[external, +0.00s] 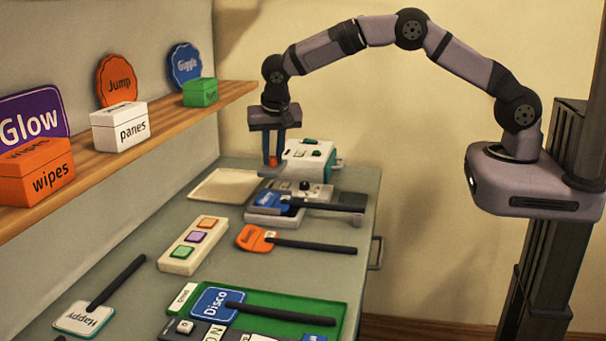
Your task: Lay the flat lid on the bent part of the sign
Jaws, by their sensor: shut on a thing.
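My gripper (271,163) points down at the far end of the bench, beside the white machine. It is shut on a small orange piece (268,171) at its fingertips. I cannot tell whether this is part of the flat lid, and I cannot make out a flat lid clearly. A blue sign (268,201) with a black handle lies on a grey fixture (262,217), just nearer than the gripper. Its bent part is too small to make out.
The white machine (309,160) has green parts on top. A cream tray (225,185) lies left of the gripper. Nearer are a button box (178,260), an orange sign (254,239), a Happy sign (84,319) and a green tray (340,308) with a Disco sign. A shelf (150,137) holds boxes.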

